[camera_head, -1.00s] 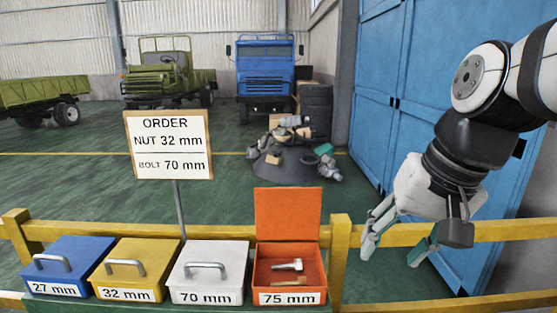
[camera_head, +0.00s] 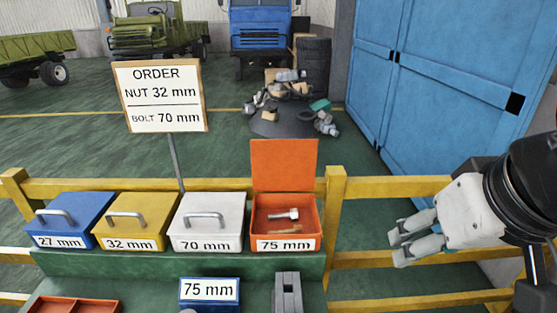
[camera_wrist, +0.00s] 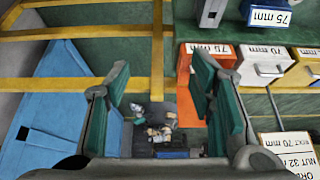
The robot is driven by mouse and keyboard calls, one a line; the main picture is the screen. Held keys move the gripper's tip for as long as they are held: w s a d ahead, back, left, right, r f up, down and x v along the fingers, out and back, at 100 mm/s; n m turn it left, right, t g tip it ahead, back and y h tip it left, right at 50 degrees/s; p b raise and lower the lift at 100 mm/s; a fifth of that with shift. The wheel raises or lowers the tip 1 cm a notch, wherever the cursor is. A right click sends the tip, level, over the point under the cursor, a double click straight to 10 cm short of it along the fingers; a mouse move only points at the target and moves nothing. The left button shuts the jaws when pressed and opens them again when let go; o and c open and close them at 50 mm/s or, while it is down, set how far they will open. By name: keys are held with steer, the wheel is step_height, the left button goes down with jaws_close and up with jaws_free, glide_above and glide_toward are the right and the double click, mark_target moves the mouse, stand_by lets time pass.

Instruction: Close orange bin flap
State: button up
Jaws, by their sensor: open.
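The orange bin (camera_head: 286,225), labelled 75 mm, stands at the right end of the row of bins. Its flap (camera_head: 284,165) is raised upright at the back, and a bolt (camera_head: 284,215) lies inside. My gripper (camera_head: 398,246) is open and empty, to the right of the orange bin and apart from it, beyond the yellow post. In the wrist view my gripper (camera_wrist: 165,100) shows its two green-padded fingers spread. The orange bin (camera_wrist: 208,62) shows there upside down, partly hidden by a finger.
Shut blue (camera_head: 68,220), yellow (camera_head: 130,222) and white (camera_head: 208,222) bins stand left of the orange one. A yellow railing (camera_head: 336,215) runs behind and beside the bins. An order sign (camera_head: 160,97) stands behind them. A blue 75 mm box (camera_head: 209,294) is in front.

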steer(key=shift+c, duration=0.4)
steer(key=shift+w, duration=0.15)
steer(key=c, duration=0.4)
steer(key=w, duration=0.2)
steer(key=w+r+b, duration=0.1)
steer(key=w, duration=0.1)
steer(key=shift+r, duration=0.1)
jaws_close()
steer(key=w+a+r+t+b, duration=0.1)
steer(key=w+a+b, duration=0.25)
steer(key=w, duration=1.25)
steer(key=w+a+r+t+b, duration=0.15)
steer(key=w+a, duration=0.35)
steer(key=w, duration=1.1)
steer(key=w+a+f+t+b, duration=0.25)
steer(key=w+a, duration=0.35)
steer(key=w, duration=0.3)
steer(key=w+f+g+p, duration=0.1)
steer(key=w+f+p, duration=0.1)
steer(key=w+f, duration=0.6)
steer(key=shift+s+a+p, duration=0.15)
steer(key=shift+s+p, duration=0.1)
steer(key=shift+s, duration=0.8)
steer(key=shift+s+a+p, duration=0.15)
steer(key=shift+s+p, duration=0.1)
steer(key=shift+s, duration=0.8)
